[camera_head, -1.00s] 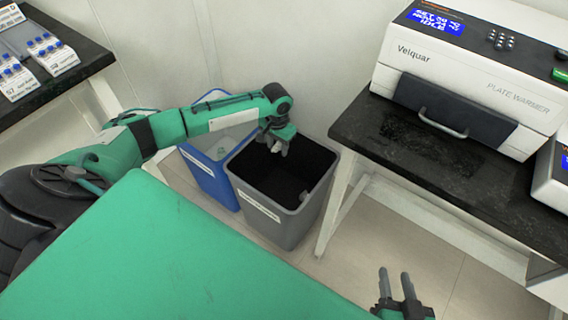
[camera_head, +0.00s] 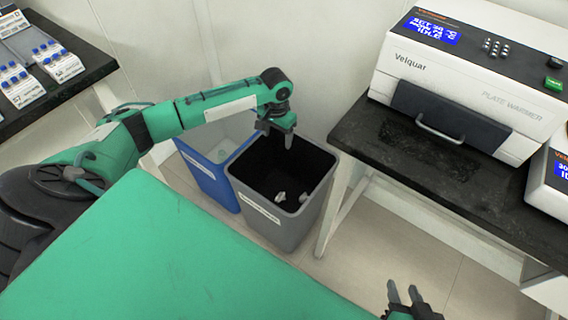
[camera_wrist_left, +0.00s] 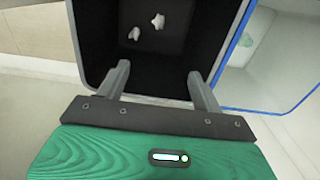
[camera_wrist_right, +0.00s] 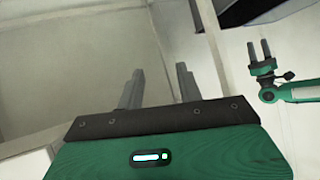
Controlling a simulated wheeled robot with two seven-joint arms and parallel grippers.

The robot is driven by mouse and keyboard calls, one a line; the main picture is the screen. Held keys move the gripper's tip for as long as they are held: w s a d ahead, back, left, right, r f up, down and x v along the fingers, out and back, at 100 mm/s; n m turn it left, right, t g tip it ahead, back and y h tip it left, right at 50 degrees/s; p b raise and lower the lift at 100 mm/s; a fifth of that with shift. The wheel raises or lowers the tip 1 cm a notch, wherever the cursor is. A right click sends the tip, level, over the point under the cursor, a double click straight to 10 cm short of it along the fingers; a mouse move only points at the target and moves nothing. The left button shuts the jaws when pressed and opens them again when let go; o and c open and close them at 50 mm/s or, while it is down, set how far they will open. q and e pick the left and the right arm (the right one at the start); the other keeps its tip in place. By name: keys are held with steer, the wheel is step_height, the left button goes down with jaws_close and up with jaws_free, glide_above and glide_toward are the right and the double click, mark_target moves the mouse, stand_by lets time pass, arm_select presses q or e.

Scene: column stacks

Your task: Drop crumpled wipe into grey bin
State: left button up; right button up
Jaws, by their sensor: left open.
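The grey bin (camera_head: 275,232) stands open on the floor between the two benches. A crumpled white wipe (camera_head: 281,197) lies inside it near the front wall. A second small pale scrap (camera_head: 304,197) lies to its right. In the left wrist view the wipe (camera_wrist_left: 158,21) and the scrap (camera_wrist_left: 134,33) rest apart on the dark bin floor. My left gripper (camera_head: 276,130) is open and empty, pointing down above the back of the bin (camera_wrist_left: 85,45). My right gripper (camera_head: 403,289) is open and empty at the lower right, away from the bin.
A blue bin (camera_head: 203,172) stands directly left of the grey one. A dark bench (camera_head: 400,160) with a plate warmer (camera_head: 470,85) is at the right. Another bench with vial racks (camera_head: 25,85) is at the far left. The wall is close behind the bins.

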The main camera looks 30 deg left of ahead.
arm_select(q)
step_height(320, 180, up, 7)
steer(key=p, duration=0.1)
steer(key=shift+r, duration=0.15)
arm_select(e)
steer(key=d+g, duration=0.1)
steer(key=s+d+g+h, duration=0.1)
steer(key=d, duration=0.1)
steer(key=shift+s+d+h, duration=0.15)
steer(key=shift+s+h, duration=0.05)
steer(key=shift+h, duration=0.1)
